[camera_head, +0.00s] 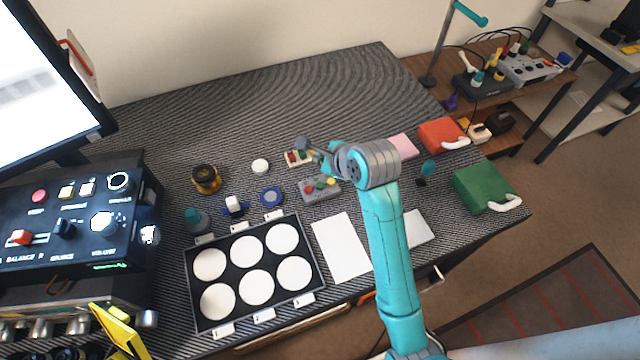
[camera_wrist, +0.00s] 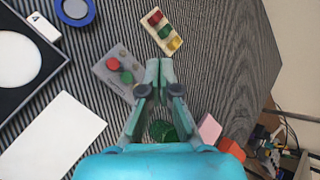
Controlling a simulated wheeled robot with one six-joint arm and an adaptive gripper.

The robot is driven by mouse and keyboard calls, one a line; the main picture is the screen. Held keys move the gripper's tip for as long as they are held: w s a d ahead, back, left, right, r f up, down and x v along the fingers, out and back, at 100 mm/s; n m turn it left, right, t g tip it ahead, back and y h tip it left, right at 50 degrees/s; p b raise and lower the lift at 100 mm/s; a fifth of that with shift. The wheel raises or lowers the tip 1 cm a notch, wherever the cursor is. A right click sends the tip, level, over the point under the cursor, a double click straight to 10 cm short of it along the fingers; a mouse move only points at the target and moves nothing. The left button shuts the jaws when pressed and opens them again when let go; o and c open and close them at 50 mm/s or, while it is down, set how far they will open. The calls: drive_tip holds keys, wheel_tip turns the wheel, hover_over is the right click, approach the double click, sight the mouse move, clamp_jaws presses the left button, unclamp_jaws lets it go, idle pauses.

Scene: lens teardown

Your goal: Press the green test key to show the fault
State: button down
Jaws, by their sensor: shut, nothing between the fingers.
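A grey key box (camera_head: 320,190) with small coloured keys sits on the striped table, right of the six-disc tray. In the wrist view the box (camera_wrist: 103,72) shows a red key (camera_wrist: 113,64) and a green key (camera_wrist: 127,77) beside it; its lower right end is partly hidden by my finger. My gripper (camera_head: 304,146) is shut and empty, held above the table near the box's far side. In the wrist view its fingertips (camera_wrist: 159,68) are to the right of the green key and apart from it.
A cream holder (camera_head: 297,158) with red, green and yellow pieces lies just behind the box. The black tray (camera_head: 190,285) with white discs, a white sheet (camera_head: 341,247), a blue ring (camera_head: 270,197) and a green case (camera_head: 484,188) surround it. The table's back is clear.

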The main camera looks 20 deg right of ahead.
sight(321, 187)
drive_tip(key=shift+f, duration=4.3)
drive_tip(key=shift+f, duration=0.1)
drive_tip(key=shift+f, duration=0.35)
drive_tip(key=shift+f, duration=0.4)
drive_tip(key=shift+r, duration=0.85)
drive_tip(key=shift+r, duration=0.1)
drive_tip(key=shift+r, duration=2.45)
